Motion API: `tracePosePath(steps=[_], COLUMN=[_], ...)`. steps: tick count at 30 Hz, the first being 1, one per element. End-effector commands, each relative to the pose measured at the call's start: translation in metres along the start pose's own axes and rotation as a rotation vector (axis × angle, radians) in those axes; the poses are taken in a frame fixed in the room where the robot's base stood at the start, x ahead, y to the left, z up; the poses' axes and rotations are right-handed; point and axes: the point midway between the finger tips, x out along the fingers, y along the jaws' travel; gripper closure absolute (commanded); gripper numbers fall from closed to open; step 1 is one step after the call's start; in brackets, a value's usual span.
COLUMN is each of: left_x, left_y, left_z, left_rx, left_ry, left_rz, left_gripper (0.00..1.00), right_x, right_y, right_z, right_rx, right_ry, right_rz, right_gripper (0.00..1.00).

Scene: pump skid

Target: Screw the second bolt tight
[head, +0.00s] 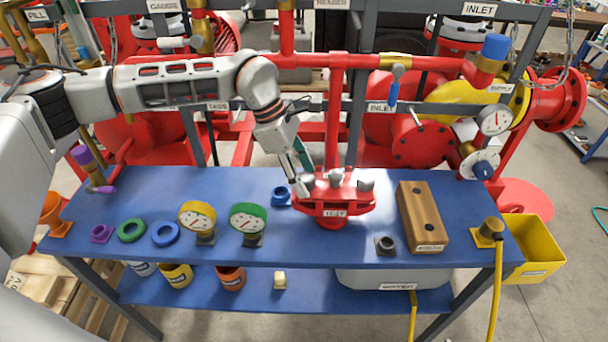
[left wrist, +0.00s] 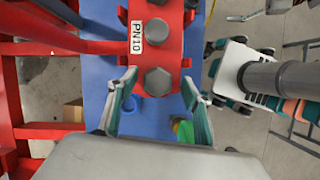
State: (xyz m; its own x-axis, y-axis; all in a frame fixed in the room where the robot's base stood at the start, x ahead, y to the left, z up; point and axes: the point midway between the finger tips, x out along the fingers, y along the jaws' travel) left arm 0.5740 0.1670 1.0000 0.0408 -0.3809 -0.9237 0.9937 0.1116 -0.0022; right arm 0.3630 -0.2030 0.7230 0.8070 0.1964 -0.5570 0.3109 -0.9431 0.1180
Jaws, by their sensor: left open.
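A red flange (head: 330,202) stands on the blue bench, with grey hex bolt heads on top. Its left bolt (head: 308,182), middle bolt (head: 337,178) and right bolt (head: 366,185) show in the head view. My left gripper (head: 304,168) is open over the left bolt, pointing down. In the left wrist view, the nearest bolt head (left wrist: 159,81) lies between the fingertips of my left gripper (left wrist: 158,80), apart from both fingers. Another bolt head (left wrist: 157,31) sits farther up, near the PN10 label. I cannot tell which is the second bolt, or its seating. My right gripper is out of view.
A red vertical pipe (head: 333,120) rises behind the flange. Two gauges, yellow (head: 197,217) and green (head: 248,218), stand to its left, with a blue ring (head: 281,196) close by. A wooden block (head: 422,215) and a dark nut-like piece (head: 386,245) are to its right.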

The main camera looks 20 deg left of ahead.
Motion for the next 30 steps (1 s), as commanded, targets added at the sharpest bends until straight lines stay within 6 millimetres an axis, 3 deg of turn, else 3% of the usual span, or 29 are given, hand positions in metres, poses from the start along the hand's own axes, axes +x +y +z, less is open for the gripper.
tracePosePath(steps=[5, 18, 24, 30], left_x=[-0.017, -0.100, -0.117, -0.119], left_y=[0.001, 0.000, 0.000, -0.001], left_z=[0.000, 0.001, 0.001, 0.001], left_rx=[0.000, 0.001, 0.001, 0.001], left_ry=[-0.001, -0.001, 0.000, -0.001], left_rz=[0.004, 0.002, -0.001, -0.002], left_gripper=[0.50, 0.50, 0.50, 0.50], right_x=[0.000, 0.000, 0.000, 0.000], right_y=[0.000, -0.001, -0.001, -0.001], right_z=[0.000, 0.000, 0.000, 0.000], right_rx=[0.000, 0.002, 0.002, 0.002], right_ry=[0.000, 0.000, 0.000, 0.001], right_rz=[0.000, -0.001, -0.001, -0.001], right_gripper=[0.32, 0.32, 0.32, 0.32])
